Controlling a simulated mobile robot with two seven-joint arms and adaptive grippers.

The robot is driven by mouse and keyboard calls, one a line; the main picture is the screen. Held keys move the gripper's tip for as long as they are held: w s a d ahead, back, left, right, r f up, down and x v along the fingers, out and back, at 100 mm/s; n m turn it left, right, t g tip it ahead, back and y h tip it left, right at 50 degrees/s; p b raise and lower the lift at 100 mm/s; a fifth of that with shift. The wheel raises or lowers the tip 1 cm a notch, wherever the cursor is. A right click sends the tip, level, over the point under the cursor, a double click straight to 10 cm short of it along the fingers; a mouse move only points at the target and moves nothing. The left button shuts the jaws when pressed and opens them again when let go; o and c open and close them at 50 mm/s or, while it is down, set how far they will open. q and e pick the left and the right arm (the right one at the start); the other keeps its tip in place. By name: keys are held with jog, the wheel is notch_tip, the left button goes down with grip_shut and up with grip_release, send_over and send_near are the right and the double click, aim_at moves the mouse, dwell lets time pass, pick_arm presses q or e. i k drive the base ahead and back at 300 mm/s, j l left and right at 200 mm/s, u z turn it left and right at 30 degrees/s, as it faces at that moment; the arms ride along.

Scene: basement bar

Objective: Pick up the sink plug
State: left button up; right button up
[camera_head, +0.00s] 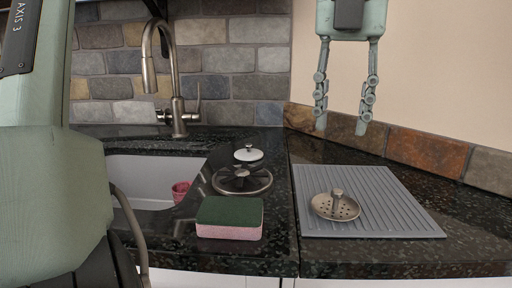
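The sink plug appears to be the round, perforated metal strainer (322,207) with a short upright knob. It lies on the ribbed grey drying mat (408,222) on the right part of the counter. My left gripper (341,128) hangs from the top of the head view, fingers pointing down. Its two fingers are apart with nothing between them. In the picture it is above the plug, clear of it and in front of the wall. My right gripper is not in view.
A green and pink sponge (229,218) lies near the counter's front edge. The sink (143,178), holding a pink cup (180,192), and a tall faucet (178,110) are left.

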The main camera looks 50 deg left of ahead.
aim_at(248, 154)
jog(key=u, duration=1.65)
